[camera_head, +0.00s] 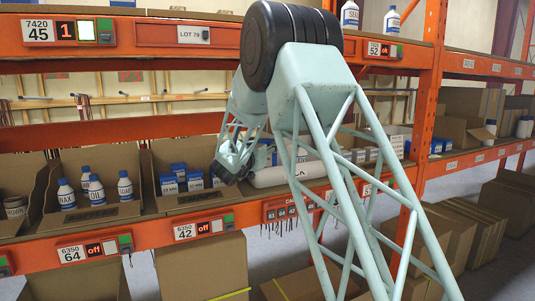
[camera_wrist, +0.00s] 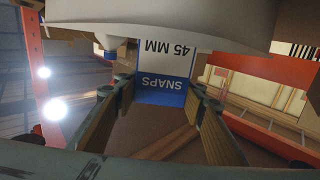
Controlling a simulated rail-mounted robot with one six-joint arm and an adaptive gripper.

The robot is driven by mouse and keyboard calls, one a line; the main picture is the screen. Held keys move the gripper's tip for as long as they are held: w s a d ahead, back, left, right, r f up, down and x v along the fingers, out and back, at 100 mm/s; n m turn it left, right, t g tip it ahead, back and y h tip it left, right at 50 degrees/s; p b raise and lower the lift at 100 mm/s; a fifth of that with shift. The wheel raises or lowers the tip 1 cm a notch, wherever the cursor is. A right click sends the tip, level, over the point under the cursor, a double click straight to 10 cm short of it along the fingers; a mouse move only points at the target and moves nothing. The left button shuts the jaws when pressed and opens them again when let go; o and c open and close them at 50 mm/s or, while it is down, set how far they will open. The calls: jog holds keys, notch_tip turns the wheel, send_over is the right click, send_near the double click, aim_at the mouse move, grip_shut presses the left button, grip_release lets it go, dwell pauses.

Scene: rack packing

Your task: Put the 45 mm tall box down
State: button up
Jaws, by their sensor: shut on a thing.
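In the wrist view, a blue and white box (camera_wrist: 165,92) printed "45 MM" and "SNAPS" sits between the two fingers of my gripper (camera_wrist: 161,88). The fingers are shut on its sides, and the lettering appears upside down. The upper part of the box is cut off by the pale body of the wrist. In the head view my arm reaches to the shelf, its wrist just right of the bin (camera_head: 195,204) holding several small blue and white boxes (camera_head: 178,178). The fingers and held box are not clear there, and I cannot tell whether the box touches anything.
Left of that bin, another cardboard bin (camera_head: 95,217) holds several white bottles with blue caps (camera_head: 96,190). A white tube (camera_head: 275,177) lies right of my wrist. The orange upper beam (camera_head: 160,38) crosses above. Orange beams also show at right in the wrist view.

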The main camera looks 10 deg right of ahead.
jog(key=shift+f, duration=1.8)
jog(key=shift+f, duration=0.15)
jog(key=o, duration=1)
jog(key=shift+b+v, duration=0.5)
jog(key=shift+v, duration=5.55)
